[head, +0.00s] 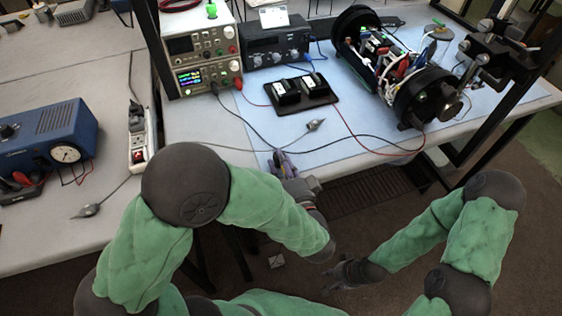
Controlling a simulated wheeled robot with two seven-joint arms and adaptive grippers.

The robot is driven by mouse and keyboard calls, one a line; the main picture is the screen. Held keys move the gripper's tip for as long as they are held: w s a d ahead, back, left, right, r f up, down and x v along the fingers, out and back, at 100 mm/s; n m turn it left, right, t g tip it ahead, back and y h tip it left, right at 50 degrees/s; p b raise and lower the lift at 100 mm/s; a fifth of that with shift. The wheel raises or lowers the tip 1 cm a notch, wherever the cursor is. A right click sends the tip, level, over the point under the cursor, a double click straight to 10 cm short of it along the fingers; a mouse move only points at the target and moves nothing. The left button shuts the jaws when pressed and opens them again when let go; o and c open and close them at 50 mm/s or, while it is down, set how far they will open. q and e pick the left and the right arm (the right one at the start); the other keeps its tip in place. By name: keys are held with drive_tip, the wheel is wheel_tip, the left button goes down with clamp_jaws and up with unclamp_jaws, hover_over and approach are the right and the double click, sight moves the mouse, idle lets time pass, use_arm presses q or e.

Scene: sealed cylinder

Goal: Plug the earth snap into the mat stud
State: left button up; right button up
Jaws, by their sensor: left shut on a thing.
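My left gripper (280,159) is at the front edge of the blue mat (345,155), at its left front corner. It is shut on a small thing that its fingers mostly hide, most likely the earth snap. I cannot make out the mat stud; the gripper covers that corner. A thin dark lead (243,118) runs across the bench near the gripper. My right gripper (336,277) is in front of the bench, below its edge, empty, with its fingers apart.
A black tray (318,88) with two dark blocks and a grey pointed piece (315,125) lie behind my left gripper. Stacked instruments (205,50) stand at the back; a blue meter (45,145) is at the left.

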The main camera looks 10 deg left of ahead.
use_arm(q)
drive_tip(key=shift+f, duration=0.1)
drive_tip(key=o, duration=1.1)
drive_tip(key=shift+s, duration=0.1)
drive_tip(key=v, duration=1.1)
drive_tip(key=shift+s+d, duration=0.25)
drive_tip(key=shift+d, duration=0.05)
